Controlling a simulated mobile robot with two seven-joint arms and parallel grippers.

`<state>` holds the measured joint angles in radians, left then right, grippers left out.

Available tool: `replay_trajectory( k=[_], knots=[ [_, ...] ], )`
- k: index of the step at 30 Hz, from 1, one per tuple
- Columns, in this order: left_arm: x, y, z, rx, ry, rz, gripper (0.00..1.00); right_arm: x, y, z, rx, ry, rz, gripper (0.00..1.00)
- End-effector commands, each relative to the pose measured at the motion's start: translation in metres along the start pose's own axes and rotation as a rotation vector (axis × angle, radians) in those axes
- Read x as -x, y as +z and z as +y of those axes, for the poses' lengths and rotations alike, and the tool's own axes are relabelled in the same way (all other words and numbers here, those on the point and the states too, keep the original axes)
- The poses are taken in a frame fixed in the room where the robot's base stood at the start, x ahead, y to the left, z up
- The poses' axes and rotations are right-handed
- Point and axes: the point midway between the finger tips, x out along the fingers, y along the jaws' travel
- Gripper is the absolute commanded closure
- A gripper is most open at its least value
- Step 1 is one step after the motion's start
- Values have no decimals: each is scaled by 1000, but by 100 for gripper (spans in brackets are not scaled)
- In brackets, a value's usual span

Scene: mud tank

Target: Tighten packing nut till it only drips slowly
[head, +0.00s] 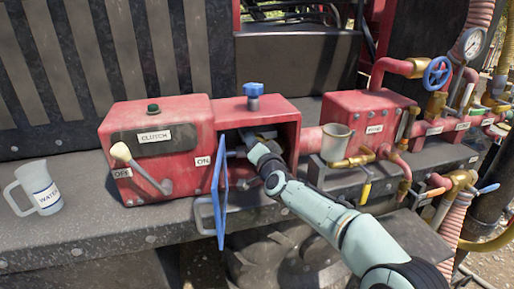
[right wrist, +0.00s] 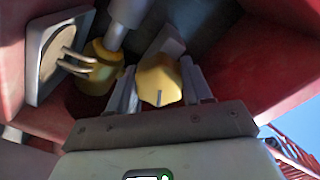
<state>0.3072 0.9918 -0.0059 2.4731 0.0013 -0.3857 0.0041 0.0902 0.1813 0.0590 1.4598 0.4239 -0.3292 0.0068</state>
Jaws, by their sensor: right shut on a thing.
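A brass-yellow hexagonal nut (right wrist: 160,80) sits between the two grey fingers of my right gripper (right wrist: 161,87) in the right wrist view. The fingers are shut on its sides. In the head view my right gripper (head: 258,142) reaches into the open red pump housing (head: 286,117), and the nut is hidden there. A second yellow brass fitting (right wrist: 100,68) sits left of the nut in the wrist view, with a grey shaft (right wrist: 115,36) by it. No water drip can be made out. My left gripper is not in view.
A blue-edged door (head: 219,190) stands open left of my forearm. The red clutch box (head: 160,160) has a lever. A grey cup (head: 335,141) is on the right; a water jug (head: 42,190) stands far left. Red walls (right wrist: 228,70) hem in the gripper.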

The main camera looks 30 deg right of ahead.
Motion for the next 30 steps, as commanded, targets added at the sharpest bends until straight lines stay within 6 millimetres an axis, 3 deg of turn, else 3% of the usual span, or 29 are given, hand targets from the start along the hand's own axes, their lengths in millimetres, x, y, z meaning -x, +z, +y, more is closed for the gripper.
replay_trajectory(
  k=[12, 28, 29, 30],
  knots=[
    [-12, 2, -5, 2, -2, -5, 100, 0, 1, 0, -197, 0, -2, 81],
    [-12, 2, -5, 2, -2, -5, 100, 0, 1, 0, -224, 0, -2, 81],
    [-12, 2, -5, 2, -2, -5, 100, 0, 1, 0, -224, 0, -2, 47],
    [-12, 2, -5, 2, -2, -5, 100, 0, 1, 0, -224, 0, -2, 34]
  ],
)
